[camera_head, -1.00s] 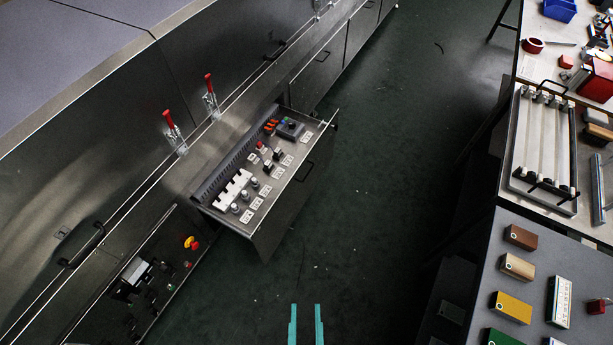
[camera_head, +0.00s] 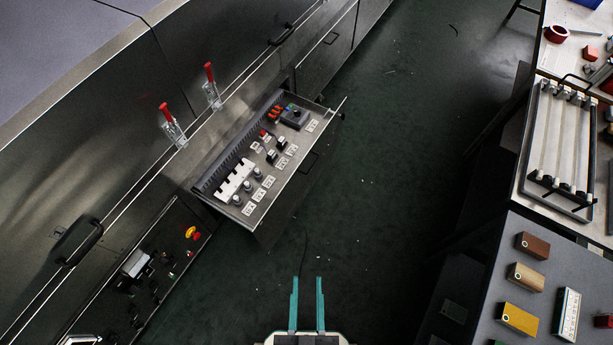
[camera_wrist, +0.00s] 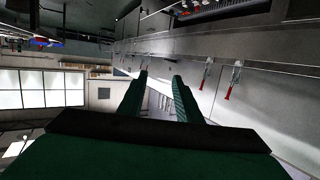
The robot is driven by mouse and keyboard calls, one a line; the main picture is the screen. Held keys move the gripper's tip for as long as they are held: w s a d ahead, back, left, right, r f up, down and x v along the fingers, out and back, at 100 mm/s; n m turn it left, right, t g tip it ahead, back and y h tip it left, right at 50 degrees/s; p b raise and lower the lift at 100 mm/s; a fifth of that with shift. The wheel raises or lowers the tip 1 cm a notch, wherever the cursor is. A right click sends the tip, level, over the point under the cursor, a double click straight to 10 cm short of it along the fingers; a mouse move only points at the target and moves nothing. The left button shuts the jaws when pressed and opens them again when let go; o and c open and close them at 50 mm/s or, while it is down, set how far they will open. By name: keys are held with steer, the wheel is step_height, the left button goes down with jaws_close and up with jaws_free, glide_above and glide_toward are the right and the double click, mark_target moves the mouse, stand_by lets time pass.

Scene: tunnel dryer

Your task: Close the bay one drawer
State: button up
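A drawer (camera_head: 238,212) stands pulled out from the long dark metal housing in the head view. In the wrist view my gripper (camera_wrist: 158,77) is also open and empty.
Two red-handled clamps (camera_head: 168,122) stand on the housing's ledge. A panel with a yellow and red button (camera_head: 192,233) lies lower left. The dark green floor (camera_head: 400,140) between housing and right-hand benches is mostly clear. A bench (camera_head: 525,230) with coloured blocks is at right.

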steer(key=f, duration=0.1)
steer(key=w+f, duration=0.1)
steer(key=f, duration=0.1)
steer(key=shift+d+m+g, duration=0.2)
steer(key=shift+m+g, duration=0.1)
steer(key=shift+m, duration=0.1)
jaws_close()
steer(key=m+g+y, duration=0.5)
steer(key=g+y, duration=0.3)
steer(key=g, duration=0.2)
glide_toward(280, 195)
steer(key=shift+x, duration=2.5)
